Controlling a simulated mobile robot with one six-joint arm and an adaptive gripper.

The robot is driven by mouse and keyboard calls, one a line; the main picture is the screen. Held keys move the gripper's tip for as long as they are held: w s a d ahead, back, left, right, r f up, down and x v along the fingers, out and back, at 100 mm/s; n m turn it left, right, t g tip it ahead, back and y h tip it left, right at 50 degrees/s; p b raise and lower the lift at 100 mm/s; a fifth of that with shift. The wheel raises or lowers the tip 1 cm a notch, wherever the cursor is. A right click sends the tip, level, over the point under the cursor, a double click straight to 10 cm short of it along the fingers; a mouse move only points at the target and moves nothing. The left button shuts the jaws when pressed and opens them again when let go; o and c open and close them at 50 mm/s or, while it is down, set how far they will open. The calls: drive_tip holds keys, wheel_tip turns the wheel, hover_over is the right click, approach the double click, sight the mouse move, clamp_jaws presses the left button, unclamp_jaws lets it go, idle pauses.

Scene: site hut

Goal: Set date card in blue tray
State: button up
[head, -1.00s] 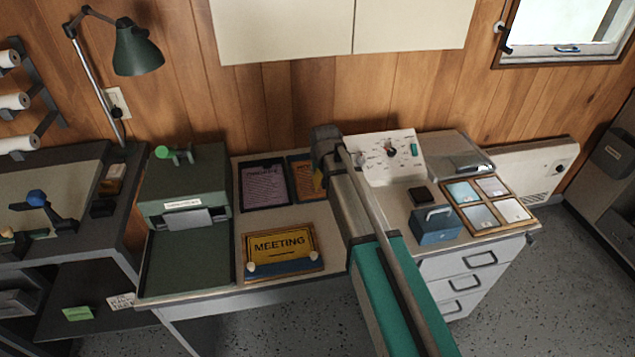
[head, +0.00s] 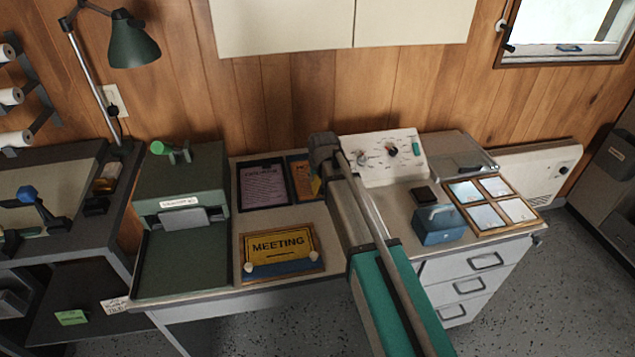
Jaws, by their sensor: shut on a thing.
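My arm reaches across the desk from the lower right. Its dark far joint stands near the orange card. My gripper is hidden behind the arm, and so is anything in it. A small yellow patch (head: 317,186) shows at the arm's left edge; I cannot tell what it belongs to. No card readable as a date card shows. A yellow MEETING card (head: 279,245) lies at the front with a blue strip (head: 283,267) below it. I cannot make out a blue tray for certain; the arm covers part of the desk.
A purple card (head: 264,186) and an orange card (head: 301,180) lie at the back. A green machine (head: 180,190) stands left. Right of my arm are a white control panel (head: 385,155), a blue box with a handle (head: 438,226) and a wooden frame (head: 535,222) holding several pale cards.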

drive_tip(key=shift+s+f, duration=0.1)
drive_tip(key=o, duration=1.1)
drive_tip(key=shift+c, duration=0.2)
drive_tip(key=p+v, duration=1.1)
drive_tip(key=shift+s+d+r, duration=0.1)
drive_tip(key=shift+s+r, duration=0.05)
drive_tip(key=shift+r, duration=0.25)
idle(0.6)
drive_tip(key=s+d+f+m+g+h, duration=0.1)
drive_tip(key=s+d+m+g, duration=0.2)
drive_tip(key=s+d, duration=1.8)
drive_tip(key=shift+d+f+g, duration=0.2)
drive_tip(key=shift+d+g, duration=0.05)
drive_tip(key=shift+g, duration=0.35)
drive_tip(key=shift+w, duration=0.1)
